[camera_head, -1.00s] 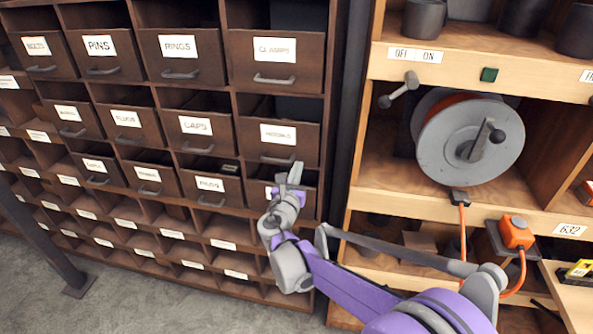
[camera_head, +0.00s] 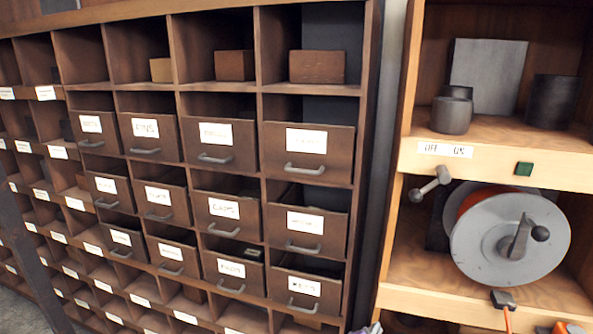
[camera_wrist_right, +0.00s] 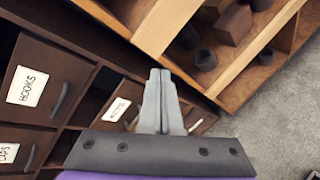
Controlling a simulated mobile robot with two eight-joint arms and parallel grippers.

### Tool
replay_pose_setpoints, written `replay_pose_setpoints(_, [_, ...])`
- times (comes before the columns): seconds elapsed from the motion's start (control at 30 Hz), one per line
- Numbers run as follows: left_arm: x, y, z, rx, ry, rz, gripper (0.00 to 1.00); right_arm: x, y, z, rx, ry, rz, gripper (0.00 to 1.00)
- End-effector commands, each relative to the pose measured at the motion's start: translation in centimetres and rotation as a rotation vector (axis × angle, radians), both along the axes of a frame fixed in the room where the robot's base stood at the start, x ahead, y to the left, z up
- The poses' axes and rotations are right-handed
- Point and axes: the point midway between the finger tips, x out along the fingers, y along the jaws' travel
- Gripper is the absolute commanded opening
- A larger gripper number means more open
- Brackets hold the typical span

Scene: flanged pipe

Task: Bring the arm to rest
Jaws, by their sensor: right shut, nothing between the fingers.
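My right gripper (camera_wrist_right: 160,74) shows in the wrist view with its two grey fingers together and nothing between them. It points toward the gap where the dark drawer cabinet meets the light wooden shelf unit. In the head view only a small grey tip of what looks like my right arm shows at the bottom edge; the rest is out of frame. My left gripper is in neither view.
The dark cabinet (camera_head: 369,130) has several labelled drawers, including a HOOKS drawer (camera_wrist_right: 32,88) in the wrist view. The light shelf unit (camera_head: 480,165) holds a grey cable reel (camera_head: 480,240), a lever (camera_head: 428,188) and dark cylinders (camera_head: 452,113). Floor (camera_wrist_right: 270,100) lies open at the wrist view's right.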

Motion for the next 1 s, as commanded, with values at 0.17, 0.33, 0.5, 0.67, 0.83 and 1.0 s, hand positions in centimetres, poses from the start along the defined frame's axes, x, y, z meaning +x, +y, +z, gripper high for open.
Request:
replay_pose_setpoints(0.17, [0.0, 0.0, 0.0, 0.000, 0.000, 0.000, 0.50, -9.5, -3.8, -4.8, 0.643, -0.027, -0.410, 0.00])
replay_pose_setpoints(0.33, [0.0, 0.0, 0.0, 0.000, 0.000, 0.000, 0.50, -16.9, -3.0, -8.5, 1.163, -0.066, -0.815, 0.00])
replay_pose_setpoints(0.5, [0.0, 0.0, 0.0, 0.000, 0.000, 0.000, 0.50, -20.8, -1.1, -10.3, 1.475, -0.088, -1.089, 0.00])
replay_pose_setpoints(0.67, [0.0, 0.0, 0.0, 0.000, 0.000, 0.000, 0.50, -21.8, -0.3, -10.7, 1.570, -0.091, -1.179, 0.00])
replay_pose_setpoints(0.83, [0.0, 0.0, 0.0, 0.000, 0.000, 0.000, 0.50, -21.8, -0.3, -10.7, 1.570, -0.091, -1.179, 0.00])
replay_pose_setpoints(1.0, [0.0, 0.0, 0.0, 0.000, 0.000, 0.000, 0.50, -21.8, -0.3, -10.7, 1.570, -0.091, -1.179, 0.00])
